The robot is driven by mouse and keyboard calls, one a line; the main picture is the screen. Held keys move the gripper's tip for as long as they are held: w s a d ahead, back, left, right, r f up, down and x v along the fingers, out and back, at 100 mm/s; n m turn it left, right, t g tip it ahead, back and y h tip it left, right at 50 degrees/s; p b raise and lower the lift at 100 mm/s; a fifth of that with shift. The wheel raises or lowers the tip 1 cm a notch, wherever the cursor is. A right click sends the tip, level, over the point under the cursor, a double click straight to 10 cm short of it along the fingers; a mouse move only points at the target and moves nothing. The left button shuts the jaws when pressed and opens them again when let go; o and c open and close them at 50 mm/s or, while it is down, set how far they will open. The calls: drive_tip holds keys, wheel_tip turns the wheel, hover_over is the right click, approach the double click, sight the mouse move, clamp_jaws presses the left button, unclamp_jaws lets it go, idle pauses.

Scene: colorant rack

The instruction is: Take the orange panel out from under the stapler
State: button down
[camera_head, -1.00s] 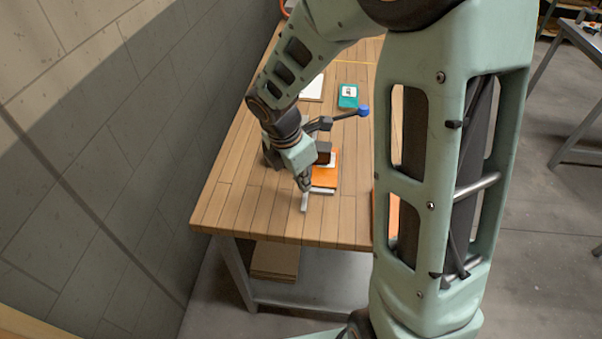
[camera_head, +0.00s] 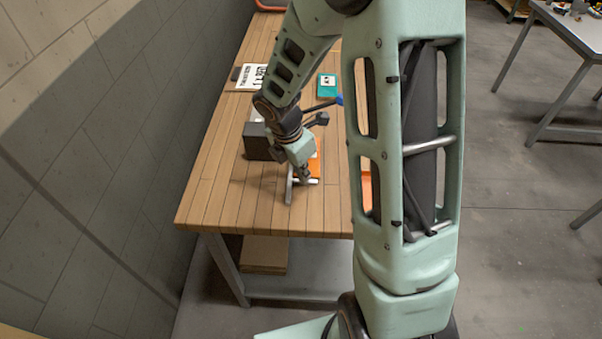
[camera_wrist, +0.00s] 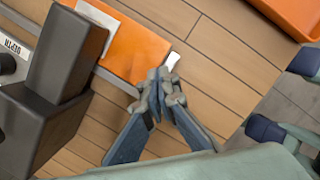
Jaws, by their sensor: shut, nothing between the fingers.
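The orange panel (camera_wrist: 138,48) lies flat on the wooden table with a white label on its face. In the head view only a strip of the panel (camera_head: 314,166) shows beside my wrist. A dark grey blocky thing (camera_wrist: 65,55), perhaps the stapler, covers the panel's left side in the wrist view; I cannot tell how they touch. A pale metal bar runs along the panel's near edge. My gripper (camera_wrist: 160,88) is shut and empty, its fingertips at the panel's near corner, by a small white piece. In the head view my gripper (camera_head: 291,188) is low over the table.
A dark grey box (camera_head: 257,142) stands left of my wrist. A printed sign (camera_head: 250,77) and a teal case (camera_head: 327,84) lie farther back. An orange tray (camera_wrist: 292,14) is at the right. The table's left and front parts (camera_head: 225,200) are clear. A wall runs along the left.

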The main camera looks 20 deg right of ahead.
sight(319, 168)
drive_tip(key=d, duration=0.1)
drive_tip(key=w+d+p, duration=0.1)
drive_tip(key=d, duration=0.1)
drive_tip(key=w+d+p, duration=0.1)
drive_tip(key=shift+w+d+r, duration=0.15)
drive_tip(key=shift+w+d, duration=0.05)
drive_tip(key=shift+d, duration=0.1)
drive_tip(key=shift+w+d, duration=0.2)
drive_tip(key=shift+d, duration=0.25)
drive_tip(key=shift+f, duration=0.2)
